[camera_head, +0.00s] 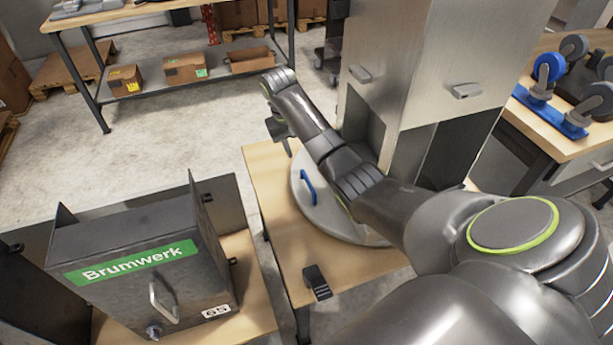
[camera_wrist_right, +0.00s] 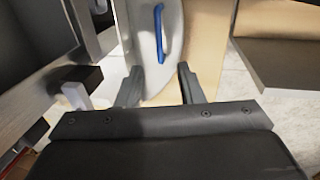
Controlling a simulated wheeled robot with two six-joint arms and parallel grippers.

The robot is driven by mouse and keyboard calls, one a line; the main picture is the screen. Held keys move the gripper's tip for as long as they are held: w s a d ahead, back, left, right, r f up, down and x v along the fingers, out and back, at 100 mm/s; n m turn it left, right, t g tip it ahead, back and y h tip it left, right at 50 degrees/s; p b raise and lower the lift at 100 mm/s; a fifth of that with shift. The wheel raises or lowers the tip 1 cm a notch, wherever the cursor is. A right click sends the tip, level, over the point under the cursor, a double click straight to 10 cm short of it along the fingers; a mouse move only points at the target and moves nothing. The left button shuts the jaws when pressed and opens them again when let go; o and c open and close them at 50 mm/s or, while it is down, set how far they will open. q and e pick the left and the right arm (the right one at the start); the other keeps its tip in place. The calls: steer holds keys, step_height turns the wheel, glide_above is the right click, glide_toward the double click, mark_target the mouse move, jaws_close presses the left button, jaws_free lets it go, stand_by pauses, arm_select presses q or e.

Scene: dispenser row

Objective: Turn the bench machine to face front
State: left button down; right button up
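A tall steel machine (camera_head: 410,65) stands on the right bench and appears to rest on a round grey disc (camera_head: 325,212). It has small grips on two faces and a dark recess low on its left face. A blue handle (camera_head: 309,188) is fixed on the disc; it also shows in the right wrist view (camera_wrist_right: 160,33). My right gripper (camera_head: 278,130) is open and empty, above the disc's far left edge. In the wrist view the handle lies beyond the gap between its fingers, not touched. My arm hides part of the disc and the machine's base. My left gripper is out of view.
A dark box labelled Brumwerk (camera_head: 140,262) stands between panels on the left bench. A black pedal-like part (camera_head: 316,282) sits at the right bench's near left. Open concrete floor lies behind the left bench.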

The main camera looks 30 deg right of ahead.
step_height(320, 180, up, 2)
steer(key=w, duration=0.1)
steer(key=b, duration=0.3)
glide_toward(308, 180)
steer(key=f, duration=0.2)
steer(key=d+f, duration=0.1)
steer(key=f, duration=0.5)
steer(key=shift+s+d, duration=0.15)
steer(key=shift+d, duration=0.05)
steer(key=shift+r, duration=0.1)
steer(key=shift+c, duration=0.4)
jaws_close()
